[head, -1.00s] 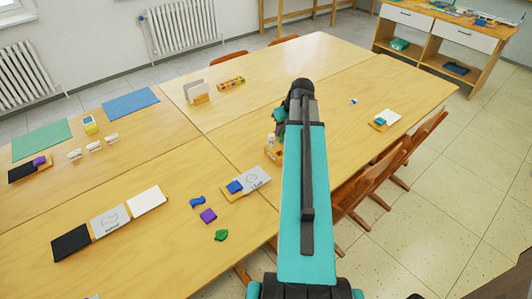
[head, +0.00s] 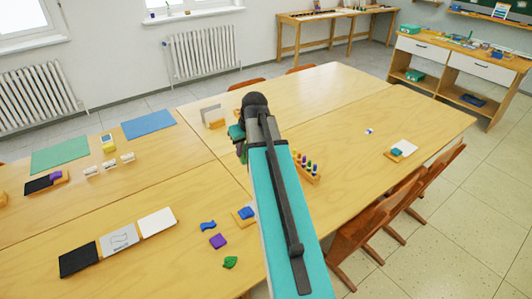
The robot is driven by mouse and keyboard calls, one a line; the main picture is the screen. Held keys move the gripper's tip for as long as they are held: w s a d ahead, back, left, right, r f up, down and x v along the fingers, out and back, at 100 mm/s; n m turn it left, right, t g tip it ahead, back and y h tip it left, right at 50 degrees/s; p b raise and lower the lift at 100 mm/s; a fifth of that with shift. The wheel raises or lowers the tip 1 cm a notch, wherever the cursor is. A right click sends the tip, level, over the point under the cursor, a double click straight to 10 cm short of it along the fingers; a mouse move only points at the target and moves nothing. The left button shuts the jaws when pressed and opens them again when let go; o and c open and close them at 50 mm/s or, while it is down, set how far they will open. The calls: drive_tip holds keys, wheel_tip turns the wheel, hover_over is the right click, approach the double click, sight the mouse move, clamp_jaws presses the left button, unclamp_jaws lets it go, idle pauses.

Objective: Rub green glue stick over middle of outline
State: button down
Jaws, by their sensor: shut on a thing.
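My gripper (head: 238,138) is at the far end of my teal arm, above the middle of the tables. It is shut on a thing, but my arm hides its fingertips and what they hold. A wooden rack (head: 313,178) with several sticks in differently coloured caps stands just right of my arm, partly covered by it. I cannot pick out the green glue stick. A grey card with a drawn outline (head: 118,240) lies at the lower left, between a black card and a white card. Another board with a blue piece (head: 246,212) is mostly behind my arm.
Loose blue, purple (head: 218,241) and green (head: 230,262) pieces lie near the front edge. A green mat (head: 60,160) and a blue mat (head: 147,124) lie at the back left. Chairs (head: 380,215) line the right edge. The far right tabletop is mostly clear.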

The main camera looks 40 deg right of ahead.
drive_tip(key=w+a+r, duration=0.1)
drive_tip(key=a+r, duration=0.1)
drive_tip(key=a, duration=0.8)
drive_tip(key=w+a+r+n+b, duration=0.1)
drive_tip(key=w+a+r, duration=0.1)
drive_tip(key=a, duration=0.8)
drive_tip(key=w+a+r, duration=0.2)
drive_tip(key=a+r, duration=0.2)
drive_tip(key=a, duration=0.5)
drive_tip(key=shift+a+y, duration=0.3)
drive_tip(key=shift+a, duration=0.1)
drive_tip(key=shift+d, duration=0.15)
